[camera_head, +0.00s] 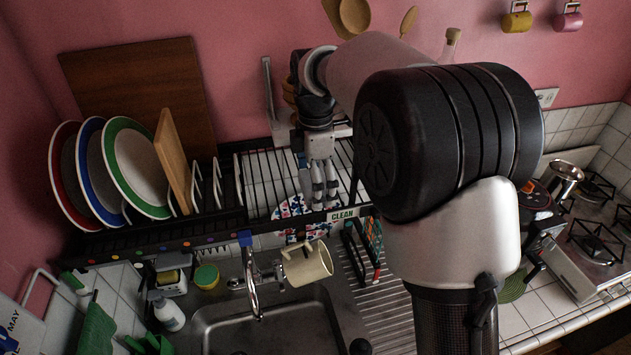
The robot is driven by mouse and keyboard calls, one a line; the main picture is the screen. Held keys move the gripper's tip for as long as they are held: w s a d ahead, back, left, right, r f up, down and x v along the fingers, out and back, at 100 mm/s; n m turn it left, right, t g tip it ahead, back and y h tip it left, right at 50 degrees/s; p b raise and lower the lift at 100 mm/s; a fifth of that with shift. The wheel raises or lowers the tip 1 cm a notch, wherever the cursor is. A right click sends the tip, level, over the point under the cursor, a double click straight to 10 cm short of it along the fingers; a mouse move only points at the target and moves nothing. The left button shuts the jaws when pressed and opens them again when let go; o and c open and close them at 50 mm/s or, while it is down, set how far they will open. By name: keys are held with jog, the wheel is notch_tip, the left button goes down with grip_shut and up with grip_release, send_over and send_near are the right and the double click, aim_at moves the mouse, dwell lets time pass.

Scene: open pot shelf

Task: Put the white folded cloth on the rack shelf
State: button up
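The rack shelf (266,187) is black with thin bars and stands above the sink, with a "CLEAN" label on its front rail. My gripper (325,198) points down at the right part of this shelf, close to the bars. Its two fingers look close together, and I cannot tell whether they are shut or hold anything. A white cloth-like piece with red and blue patterning (291,207) lies just left of the fingertips and also shows below the front rail. I cannot tell whether it is the folded cloth, or whether it touches my gripper. No plain white folded cloth is visible.
Several plates (133,165) and a wooden board (172,158) stand upright in the rack's left part. A cream mug (306,264) hangs below the rail by the faucet (251,285), above the sink. The stove (590,235) is at right. My arm hides the centre right.

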notch_tip(320, 180, up, 11)
jog(key=p, duration=0.1)
jog(key=s+d+r+m+t, duration=0.1)
jog(key=s+d+r+m, duration=0.35)
jog(key=s, duration=0.35)
jog(key=s+d+f+m+t, duration=0.1)
jog(key=s+d+f+m, duration=0.2)
jog(key=s+m, duration=0.5)
jog(key=s+d+f+m+t, duration=0.2)
jog(key=s+f+m, duration=0.4)
jog(key=s, duration=0.8)
jog(key=shift+d+m+t, duration=0.3)
jog(key=shift+d+m, duration=0.4)
jog(key=shift+m, duration=0.15)
jog(key=shift+f, duration=0.1)
notch_tip(320, 180, down, 24)
jog(key=b, duration=2.3)
